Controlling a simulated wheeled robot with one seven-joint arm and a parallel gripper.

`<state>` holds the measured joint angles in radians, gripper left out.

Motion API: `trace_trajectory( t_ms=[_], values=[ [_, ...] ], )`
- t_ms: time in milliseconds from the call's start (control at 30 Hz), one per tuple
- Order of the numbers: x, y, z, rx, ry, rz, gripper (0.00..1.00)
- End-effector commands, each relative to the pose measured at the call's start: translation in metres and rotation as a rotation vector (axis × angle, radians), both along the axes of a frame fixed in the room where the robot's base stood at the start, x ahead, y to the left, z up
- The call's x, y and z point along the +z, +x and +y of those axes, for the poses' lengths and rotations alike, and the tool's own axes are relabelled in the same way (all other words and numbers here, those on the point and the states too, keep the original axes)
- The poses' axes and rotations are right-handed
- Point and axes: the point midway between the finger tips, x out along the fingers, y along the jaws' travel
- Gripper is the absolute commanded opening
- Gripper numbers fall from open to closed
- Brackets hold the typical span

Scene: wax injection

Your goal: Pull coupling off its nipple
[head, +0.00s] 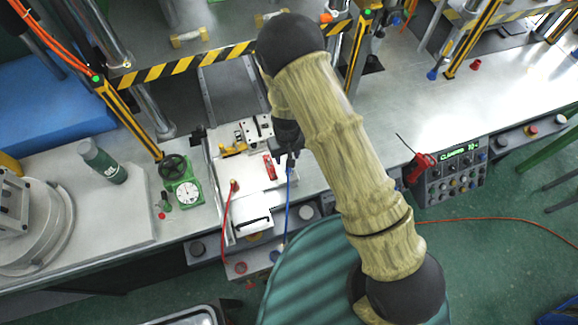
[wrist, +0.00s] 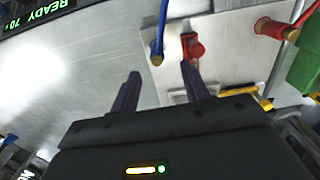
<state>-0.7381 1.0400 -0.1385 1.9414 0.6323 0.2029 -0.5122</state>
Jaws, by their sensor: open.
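My gripper (head: 289,154) hangs over the white fixture plate (head: 258,181) at its right side. In the wrist view the two dark fingers (wrist: 160,70) are apart, with nothing held between them. A blue hose (wrist: 160,20) ends in a small blue coupling with a brass-coloured tip (wrist: 157,57), just beyond the gap between the fingertips. Whether it is seated on a nipple cannot be told. A red part (wrist: 193,47) stands close by the right fingertip. A red coupling with a brass end (wrist: 270,28) on a red hose lies farther right, apart from the fingers.
A green dial gauge (head: 186,191) and a dark green bottle (head: 103,163) stand to the left. A control box with a lit display (head: 450,168) is at the right. Striped press bars (head: 190,62) stand behind. The bench between fixture and control box is mostly clear.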

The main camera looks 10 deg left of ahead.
Motion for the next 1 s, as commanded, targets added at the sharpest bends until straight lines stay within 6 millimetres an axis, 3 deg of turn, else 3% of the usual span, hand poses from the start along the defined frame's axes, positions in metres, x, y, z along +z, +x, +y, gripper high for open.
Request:
trace_trajectory(
  t_ms=[700,1000],
  values=[
    [-0.077,0.003,-0.004,-0.009,0.001,-0.001,0.46],
    [-0.090,0.002,-0.003,-0.008,0.000,0.000,0.46]
  ],
)
